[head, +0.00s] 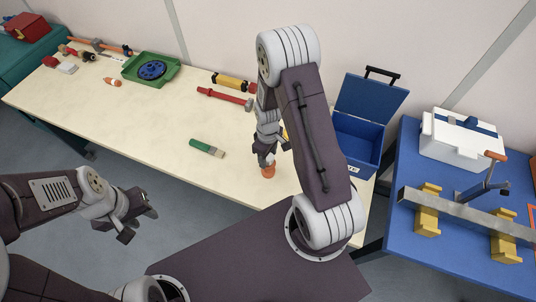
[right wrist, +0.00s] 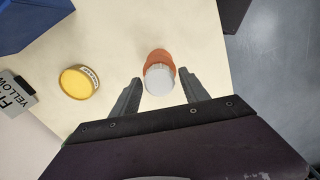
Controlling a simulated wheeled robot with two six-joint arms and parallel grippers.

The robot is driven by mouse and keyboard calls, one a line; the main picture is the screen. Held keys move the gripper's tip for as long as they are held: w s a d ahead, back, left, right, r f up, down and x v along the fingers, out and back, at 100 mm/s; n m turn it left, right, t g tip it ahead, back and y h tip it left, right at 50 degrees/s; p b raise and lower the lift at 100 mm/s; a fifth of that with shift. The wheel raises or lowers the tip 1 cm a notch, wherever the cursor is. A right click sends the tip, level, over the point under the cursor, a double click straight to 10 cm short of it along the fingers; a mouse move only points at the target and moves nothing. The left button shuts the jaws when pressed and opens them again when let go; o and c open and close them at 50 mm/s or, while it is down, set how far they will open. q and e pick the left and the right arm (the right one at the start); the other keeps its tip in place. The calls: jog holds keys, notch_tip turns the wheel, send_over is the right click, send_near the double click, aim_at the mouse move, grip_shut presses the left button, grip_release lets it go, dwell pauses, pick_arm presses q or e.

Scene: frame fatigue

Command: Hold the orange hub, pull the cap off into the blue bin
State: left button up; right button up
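The orange hub (head: 268,172) stands on the pale table near its front edge. In the right wrist view the hub (right wrist: 158,56) carries a pale grey-white cap (right wrist: 159,80) on the end facing the camera. My right gripper (right wrist: 160,77) is open above it, with the cap between or just beyond the fingertips; contact cannot be told. In the head view my right arm partly covers this gripper. The blue bin (head: 356,140) stands at the table's right end, with a raised blue panel at its back. My left gripper (head: 139,222) is open and empty, off the table's front edge.
A yellow round tin (right wrist: 77,83) lies near the hub, beside a dark clip and label card (right wrist: 14,95). A green-handled brush (head: 204,147) lies mid-table. A green tray (head: 134,72) and red tools (head: 222,96) are farther back. A blue workbench (head: 405,238) stands to the right.

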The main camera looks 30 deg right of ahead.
jog(key=shift+d, duration=0.1)
grip_shut()
jog(key=shift+o, duration=1.5)
grip_release()
jog(key=shift+o, duration=0.6)
notch_tip(320, 180, up, 9)
jog(key=shift+r, duration=0.1)
